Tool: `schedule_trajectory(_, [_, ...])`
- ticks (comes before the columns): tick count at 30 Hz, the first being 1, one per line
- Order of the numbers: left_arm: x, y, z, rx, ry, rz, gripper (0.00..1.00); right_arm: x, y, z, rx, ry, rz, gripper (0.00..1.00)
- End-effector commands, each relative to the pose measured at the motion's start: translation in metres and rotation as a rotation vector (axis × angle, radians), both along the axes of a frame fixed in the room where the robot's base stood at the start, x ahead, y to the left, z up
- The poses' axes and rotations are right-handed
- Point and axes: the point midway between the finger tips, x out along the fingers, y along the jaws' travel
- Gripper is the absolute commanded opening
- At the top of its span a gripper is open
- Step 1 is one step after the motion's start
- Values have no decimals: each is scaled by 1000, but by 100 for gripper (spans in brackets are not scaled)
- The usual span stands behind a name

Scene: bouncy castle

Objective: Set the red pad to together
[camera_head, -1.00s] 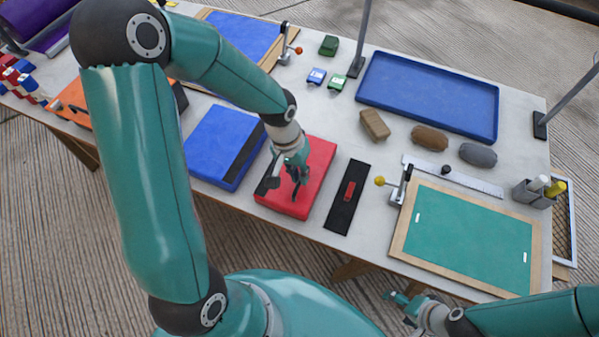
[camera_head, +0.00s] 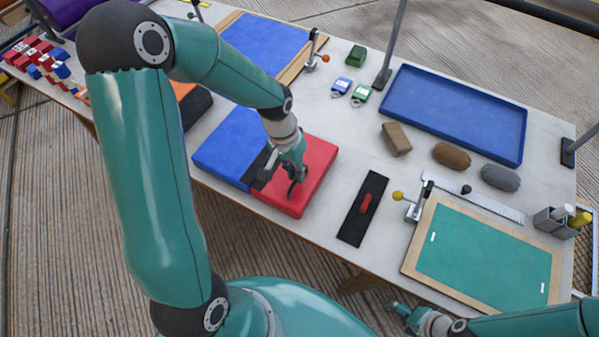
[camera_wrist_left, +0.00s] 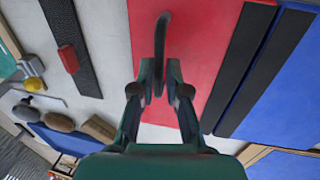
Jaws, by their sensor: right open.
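The red pad (camera_head: 318,166) lies on the table with its left side against or almost against the blue pad (camera_head: 226,140). In the left wrist view each pad has a black strip along the facing edges, and only a thin line shows between them; I cannot tell if they touch. A dark curved handle (camera_wrist_left: 162,40) stands up from the red pad. My left gripper (camera_head: 293,178) is over the red pad, its fingers closed in around this handle, which also shows in the head view. My right gripper (camera_head: 396,307) is open and empty, low at the table's front edge.
A black strip with a red slider (camera_head: 365,204) lies right of the red pad, with bare table between. Beyond are a green board (camera_head: 480,255), a blue tray (camera_head: 455,112) and a tan block (camera_head: 396,139). A grey post (camera_head: 390,50) stands at the back.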

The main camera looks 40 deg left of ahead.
Motion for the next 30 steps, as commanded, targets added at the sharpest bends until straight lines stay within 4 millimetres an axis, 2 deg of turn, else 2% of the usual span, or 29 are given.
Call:
schedule_trajectory(1, [1,4,1,6,-4,3,21,0,0,0,0,0,0,76])
schedule_trajectory(4, [1,3,1,5,-4,2,36,0,0,0,0,0,0,76])
schedule_trajectory(13, [1,1,1,3,-4,1,36,0,0,1,0,0,0,76])
schedule_trajectory(17, [1,3,8,4,-4,1,36,0,0,1,0,0,0,76])
schedule_trajectory(23, [1,9,39,5,-9,2,36,0,0,1,0,0,0,76])
schedule_trajectory(30, [0,18,86,4,-8,2,36,0,0,1,0,0,0,76])
